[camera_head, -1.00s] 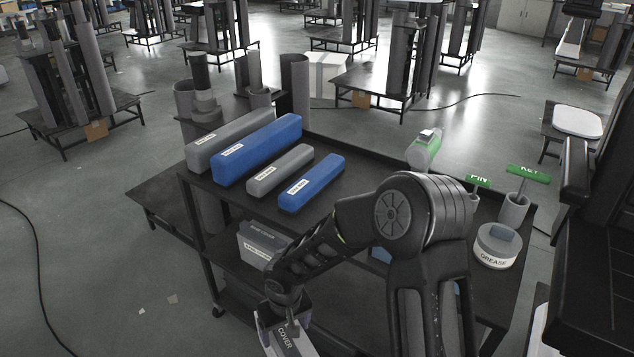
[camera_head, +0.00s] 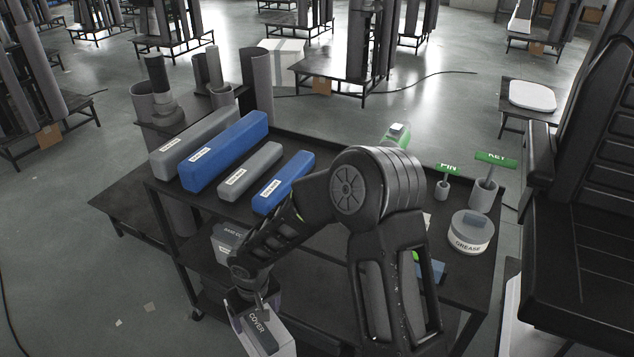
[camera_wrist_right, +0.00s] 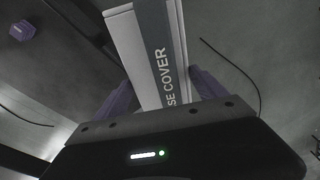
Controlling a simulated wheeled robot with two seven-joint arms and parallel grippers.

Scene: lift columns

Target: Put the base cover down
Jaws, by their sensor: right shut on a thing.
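The base cover (camera_head: 264,330) is a light grey, box-like piece with a dark strip lettered "COVER". It is low in the head view, in front of the cart's near left side. My right gripper (camera_head: 258,298) is shut on it from above. In the right wrist view the cover (camera_wrist_right: 158,50) stands between the two purple fingers of my right gripper (camera_wrist_right: 165,92), with "SE COVER" readable. Its lower part is cut off in the head view. A grey bin (camera_head: 226,240) with a partly hidden label starting "BASE CO" sits on the cart's lower shelf. My left gripper is out of view.
Floor left of the cart is open.

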